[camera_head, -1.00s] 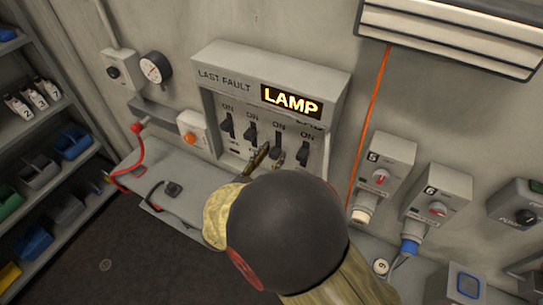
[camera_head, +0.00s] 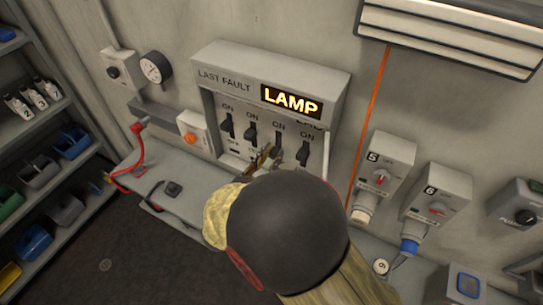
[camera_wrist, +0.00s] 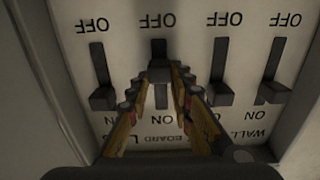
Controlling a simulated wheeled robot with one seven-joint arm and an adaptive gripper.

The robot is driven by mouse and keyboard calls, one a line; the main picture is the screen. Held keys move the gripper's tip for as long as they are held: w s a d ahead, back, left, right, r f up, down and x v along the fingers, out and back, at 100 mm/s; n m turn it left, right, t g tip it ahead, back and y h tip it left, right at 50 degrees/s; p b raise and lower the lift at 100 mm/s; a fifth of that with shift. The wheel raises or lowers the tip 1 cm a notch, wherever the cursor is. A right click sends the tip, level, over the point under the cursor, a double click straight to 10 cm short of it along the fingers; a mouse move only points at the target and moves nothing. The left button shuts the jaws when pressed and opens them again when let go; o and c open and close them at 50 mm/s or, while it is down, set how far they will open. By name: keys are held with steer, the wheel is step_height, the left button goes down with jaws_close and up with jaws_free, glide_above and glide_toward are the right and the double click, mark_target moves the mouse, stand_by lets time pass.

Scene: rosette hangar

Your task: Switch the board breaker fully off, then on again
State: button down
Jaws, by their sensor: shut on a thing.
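The breaker board (camera_head: 232,95) is a grey wall box with a lit LAMP sign (camera_head: 290,100) and a row of dark levers under ON marks. My gripper (camera_wrist: 164,80) has its jagged brown fingers closed around one lever (camera_wrist: 160,70), the second from the left in the upside-down wrist view. This lever sits nearer its OFF mark than its neighbours, which stand by their ON marks. A BOARD label (camera_wrist: 165,137) shows below it, partly hidden by the fingers. In the head view my dark wrist hides the lower board.
Other levers stand close on both sides (camera_wrist: 103,95) (camera_wrist: 221,97). A grey ledge (camera_head: 185,175) runs below the board. Socket boxes 5 (camera_head: 388,160) and 6 (camera_head: 440,195) are at right, shelves (camera_head: 75,185) at left.

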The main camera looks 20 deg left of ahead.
step_height(320, 180, up, 5)
steer(key=shift+f+p, duration=0.2)
steer(key=shift+p, duration=0.95)
steer(key=c, duration=1.6)
jaws_free()
steer(key=shift+f, duration=0.1)
steer(key=shift+o, duration=0.2)
steer(key=shift+s, duration=0.1)
steer(key=s+a, duration=0.1)
steer(key=s, duration=1)
steer(key=shift+s, duration=0.4)
